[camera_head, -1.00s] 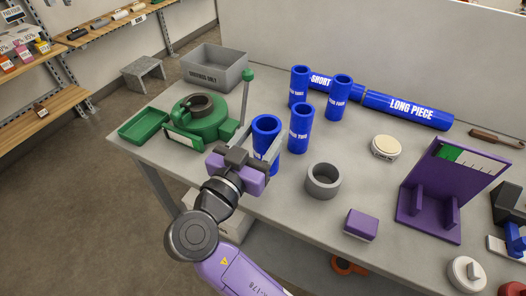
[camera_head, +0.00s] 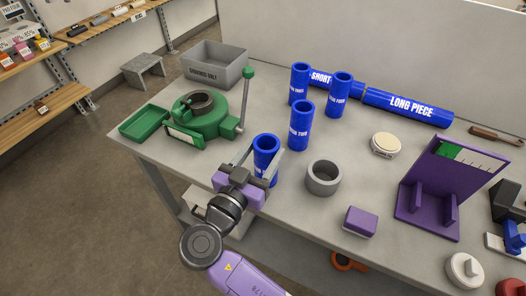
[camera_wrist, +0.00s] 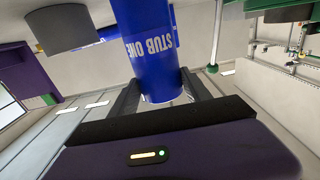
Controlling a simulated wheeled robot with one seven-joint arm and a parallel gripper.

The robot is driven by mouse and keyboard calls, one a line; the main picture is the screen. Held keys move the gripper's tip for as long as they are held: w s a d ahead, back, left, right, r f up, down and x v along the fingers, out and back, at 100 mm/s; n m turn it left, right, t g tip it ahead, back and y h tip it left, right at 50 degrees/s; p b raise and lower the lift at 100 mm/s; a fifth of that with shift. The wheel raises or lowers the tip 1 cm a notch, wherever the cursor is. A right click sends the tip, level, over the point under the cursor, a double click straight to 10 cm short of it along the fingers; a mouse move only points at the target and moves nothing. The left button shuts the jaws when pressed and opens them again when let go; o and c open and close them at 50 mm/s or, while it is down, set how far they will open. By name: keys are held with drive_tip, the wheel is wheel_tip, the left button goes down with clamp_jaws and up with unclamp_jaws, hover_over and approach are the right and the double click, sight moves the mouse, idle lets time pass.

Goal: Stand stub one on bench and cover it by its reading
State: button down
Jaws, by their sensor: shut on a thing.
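The blue tube printed STUB ONE (camera_wrist: 147,40) is between the fingers of my gripper (camera_wrist: 165,90) in the wrist view. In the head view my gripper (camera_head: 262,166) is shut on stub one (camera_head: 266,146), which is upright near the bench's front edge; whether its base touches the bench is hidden. Stub two (camera_head: 301,125) stands just behind it, with two more blue stubs (camera_head: 299,84) (camera_head: 340,95) farther back. A grey open ring or cup (camera_head: 323,178) stands to the right of stub one. A purple stand with a green and white scale (camera_head: 440,190) is at the right.
The green clamp machine (camera_head: 205,122) with an upright lever and a green tray (camera_head: 146,124) are at the left. A grey bin (camera_head: 215,70) is behind. A purple block (camera_head: 360,221), a pale round disc (camera_head: 386,144) and a long blue pipe (camera_head: 408,108) occupy the bench. Bare bench lies around the ring.

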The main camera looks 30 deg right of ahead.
drive_tip(key=shift+c, duration=2.4)
unclamp_jaws()
drive_tip(key=shift+r+p, duration=0.3)
drive_tip(key=shift+p, duration=0.15)
drive_tip(key=b+v, duration=0.4)
drive_tip(key=v, duration=0.8)
drive_tip(key=shift+f, duration=0.2)
